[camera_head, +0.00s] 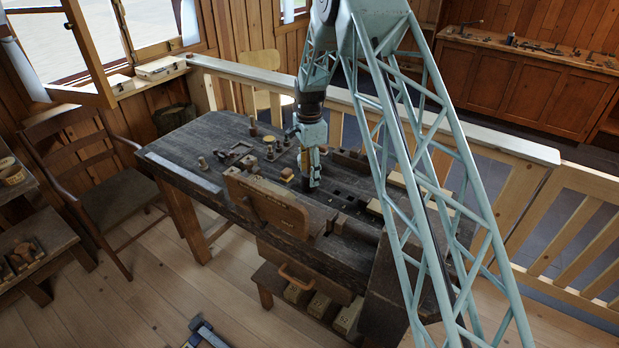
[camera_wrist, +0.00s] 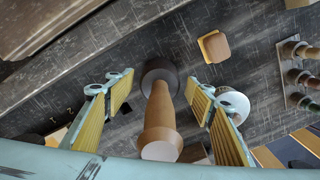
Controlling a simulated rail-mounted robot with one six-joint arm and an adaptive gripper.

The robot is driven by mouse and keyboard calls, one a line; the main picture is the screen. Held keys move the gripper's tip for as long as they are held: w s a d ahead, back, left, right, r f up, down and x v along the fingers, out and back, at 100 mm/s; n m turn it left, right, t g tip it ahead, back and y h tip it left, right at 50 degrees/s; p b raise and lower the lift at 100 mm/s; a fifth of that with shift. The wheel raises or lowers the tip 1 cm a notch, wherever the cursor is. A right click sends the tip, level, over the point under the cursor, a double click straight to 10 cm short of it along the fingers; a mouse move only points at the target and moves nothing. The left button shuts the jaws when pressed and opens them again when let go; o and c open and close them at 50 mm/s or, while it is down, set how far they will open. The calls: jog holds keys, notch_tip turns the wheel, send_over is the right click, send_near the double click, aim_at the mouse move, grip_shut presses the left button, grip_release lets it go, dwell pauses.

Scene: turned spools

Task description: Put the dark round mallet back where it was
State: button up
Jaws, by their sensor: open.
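The mallet has a dark round head (camera_wrist: 159,72) and a pale wooden handle (camera_wrist: 159,125). In the wrist view it stands with its head on or close to the dark bench and its handle pointing up towards the camera. My gripper (camera_wrist: 160,82) is open, with one yellow-padded finger on each side of the mallet and a visible gap on both sides. In the head view my gripper (camera_head: 309,172) points down over the workbench (camera_head: 190,140); the mallet is mostly hidden there.
A small tan-and-brown block (camera_wrist: 213,46) lies near the mallet. A pale disc (camera_wrist: 233,104) sits close to the right finger, and a rack with several spools (camera_wrist: 297,75) stands further right. A wooden vise jaw (camera_head: 270,205) rises at the bench front. The left bench top has free room.

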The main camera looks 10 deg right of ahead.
notch_tip(320, 180, up, 8)
jog(key=shift+r, duration=0.8)
jog(key=shift+r, duration=0.15)
dwell(0.4)
